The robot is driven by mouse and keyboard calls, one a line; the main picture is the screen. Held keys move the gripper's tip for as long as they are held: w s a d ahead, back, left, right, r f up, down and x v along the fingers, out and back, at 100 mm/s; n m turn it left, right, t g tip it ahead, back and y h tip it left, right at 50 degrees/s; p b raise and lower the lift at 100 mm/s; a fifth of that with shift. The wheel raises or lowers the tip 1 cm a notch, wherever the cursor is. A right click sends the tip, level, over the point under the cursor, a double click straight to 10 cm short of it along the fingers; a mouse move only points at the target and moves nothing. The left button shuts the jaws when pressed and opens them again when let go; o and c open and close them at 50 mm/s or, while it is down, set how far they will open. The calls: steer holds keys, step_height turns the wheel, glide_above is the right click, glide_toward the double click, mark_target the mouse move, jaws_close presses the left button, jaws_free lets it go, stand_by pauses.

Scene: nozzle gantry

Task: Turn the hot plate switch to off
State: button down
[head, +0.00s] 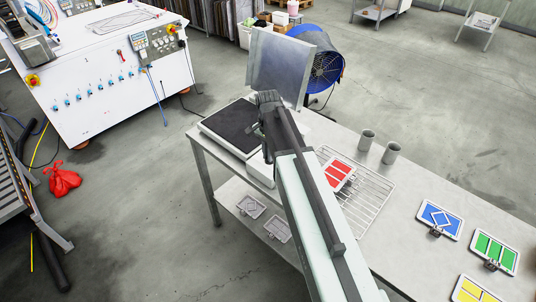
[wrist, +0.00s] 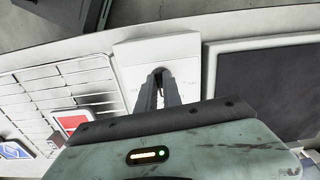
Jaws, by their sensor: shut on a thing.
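The hot plate (head: 228,128) has a black top in a white frame and sits on the grey table. In the wrist view its black top (wrist: 270,85) is at the right. A white switch box (wrist: 135,58) stands beside it; in the head view this box (head: 259,172) is partly behind my arm. My gripper (wrist: 160,78) points at the box, its two dark fingers shut on the hot plate switch. The switch is mostly hidden between the fingers, so its setting cannot be read. In the head view my arm covers the fingertips.
A wire rack (head: 372,205) with a red tile (head: 338,172) lies right of my arm, two grey cups (head: 366,140) behind it. Blue (head: 439,219), green (head: 494,251) and yellow tiles lie further right. A metal sheet (head: 280,66) stands upright behind the hot plate.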

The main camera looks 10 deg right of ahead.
steer(key=n, duration=0.6)
steer(key=shift+s+d+n, duration=0.1)
steer(key=shift+d+n, duration=0.1)
steer(key=shift+n, duration=0.2)
steer(key=n, duration=0.5)
steer(key=shift+d+n, duration=0.2)
steer(key=shift+n, duration=0.5)
steer(key=c, duration=1.5)
jaws_free()
step_height(320, 180, up, 8)
steer(key=p, duration=0.7)
steer(key=shift+p, duration=0.4)
